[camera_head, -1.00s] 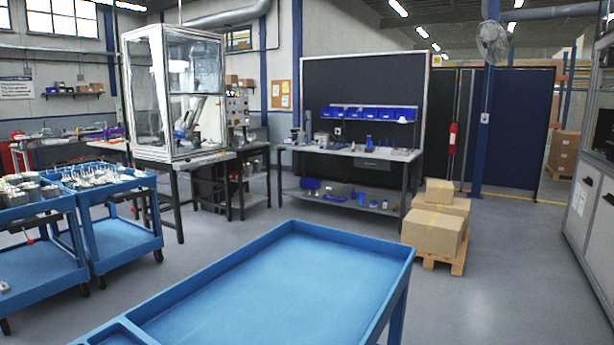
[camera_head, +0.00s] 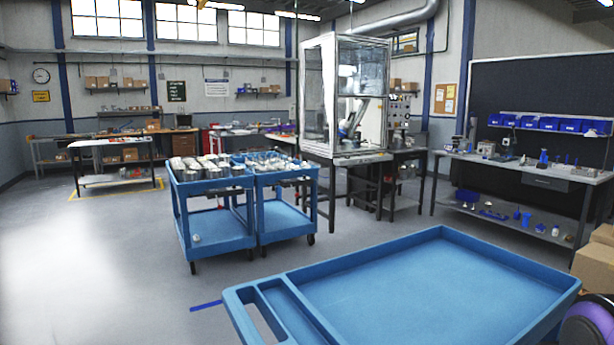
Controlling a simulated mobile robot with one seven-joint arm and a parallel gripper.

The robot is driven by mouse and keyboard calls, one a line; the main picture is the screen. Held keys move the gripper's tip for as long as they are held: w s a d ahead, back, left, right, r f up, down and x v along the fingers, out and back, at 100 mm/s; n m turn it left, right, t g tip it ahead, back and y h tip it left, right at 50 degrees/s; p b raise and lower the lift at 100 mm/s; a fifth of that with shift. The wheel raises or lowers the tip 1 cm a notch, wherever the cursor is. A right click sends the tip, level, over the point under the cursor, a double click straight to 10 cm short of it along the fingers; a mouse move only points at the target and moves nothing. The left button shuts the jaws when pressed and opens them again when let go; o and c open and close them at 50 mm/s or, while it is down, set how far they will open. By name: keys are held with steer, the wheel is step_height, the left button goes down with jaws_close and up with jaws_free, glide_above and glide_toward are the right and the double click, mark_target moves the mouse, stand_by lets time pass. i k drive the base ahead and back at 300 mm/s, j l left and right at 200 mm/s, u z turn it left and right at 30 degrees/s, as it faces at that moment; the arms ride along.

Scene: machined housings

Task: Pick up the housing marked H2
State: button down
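No marking H2 can be read in view. Several metallic parts, perhaps housings, stand on the top of the left blue cart (camera_head: 215,187). More small metallic parts sit on the top of the right blue cart (camera_head: 288,176) beside it. They are too small to tell apart. My gripper is not in view; a dark rounded piece at the lower right corner seems to be part of my own body.
An empty blue cart top (camera_head: 420,285) is close in front. A glass-walled machine (camera_head: 345,95) stands behind the carts. A workbench (camera_head: 530,170) with blue bins (camera_head: 550,124) is at the right, with cardboard boxes (camera_head: 595,265) nearer. The floor at left is clear.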

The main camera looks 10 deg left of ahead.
mark_target(187, 177)
steer(key=j+u, duration=0.15)
steer(key=u, duration=1)
steer(key=i+j+u, duration=0.1)
steer(key=j, duration=0.3)
steer(key=i+j, duration=0.15)
steer(key=j, duration=0.3)
steer(key=i+j+u, duration=0.2)
steer(key=i+j, duration=0.35)
steer(key=j, duration=0.15)
steer(key=i+j, duration=0.15)
steer(key=i, duration=0.35)
steer(key=i+j, duration=0.15)
steer(key=i, duration=1.55)
steer(key=i+z, duration=0.3)
steer(key=i, duration=0.2)
steer(key=i+j+z, duration=0.1)
steer(key=i+z, duration=0.2)
steer(key=i, duration=0.2)
steer(key=i+l+z, duration=0.1)
steer(key=i+z, duration=0.7)
steer(key=z, duration=0.15)
steer(key=i+l+u, duration=0.2)
steer(key=i+l, duration=0.45)
steer(key=i, duration=0.05)
